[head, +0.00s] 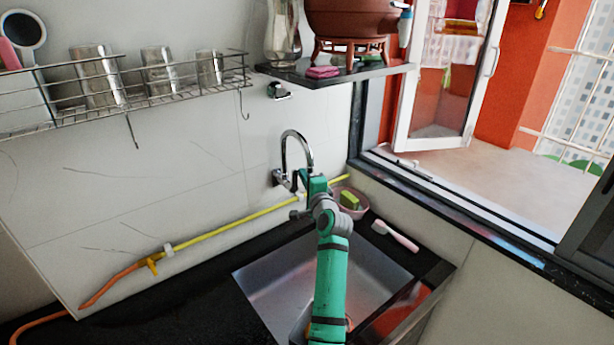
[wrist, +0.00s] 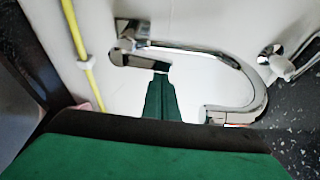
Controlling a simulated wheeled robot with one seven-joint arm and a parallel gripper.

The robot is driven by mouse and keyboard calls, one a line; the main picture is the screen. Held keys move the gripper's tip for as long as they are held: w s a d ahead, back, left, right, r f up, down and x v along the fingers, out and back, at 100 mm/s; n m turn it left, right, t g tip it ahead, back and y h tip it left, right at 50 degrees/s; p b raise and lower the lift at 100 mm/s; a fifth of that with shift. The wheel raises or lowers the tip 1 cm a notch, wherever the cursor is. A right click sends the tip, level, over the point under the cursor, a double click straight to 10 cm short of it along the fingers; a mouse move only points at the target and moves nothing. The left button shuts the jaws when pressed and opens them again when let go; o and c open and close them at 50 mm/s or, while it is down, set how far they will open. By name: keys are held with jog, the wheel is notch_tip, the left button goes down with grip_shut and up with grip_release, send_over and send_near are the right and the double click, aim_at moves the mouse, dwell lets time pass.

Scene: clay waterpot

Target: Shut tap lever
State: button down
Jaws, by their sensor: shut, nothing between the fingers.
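The chrome tap (head: 298,140) is fixed to the tiled wall above the sink, with a tall curved spout. In the wrist view its spout (wrist: 247,70) bends round on the right. A short chrome lever (wrist: 145,62) sticks out from the tap body at upper left. My gripper (wrist: 160,78) is shut and empty, with its green fingertips right at the lever's free end. I cannot tell whether they touch it. In the head view my gripper (head: 306,174) is beside the tap base, and my arm hides the lever there.
The metal sink (head: 275,285) lies below my arm. A yellow hose (head: 215,233) runs along the wall. A pink bowl with a sponge (head: 350,201) and a brush (head: 395,236) are to the right. A dark shelf (head: 340,72) holds a clay pot (head: 350,20); a wire rack (head: 150,93) hangs left.

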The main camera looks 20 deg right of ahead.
jog(key=d, duration=0.4)
jog(key=s, duration=0.9)
jog(key=shift+s+a, duration=0.15)
jog(key=shift+a, duration=0.25)
jog(key=shift+a, duration=0.1)
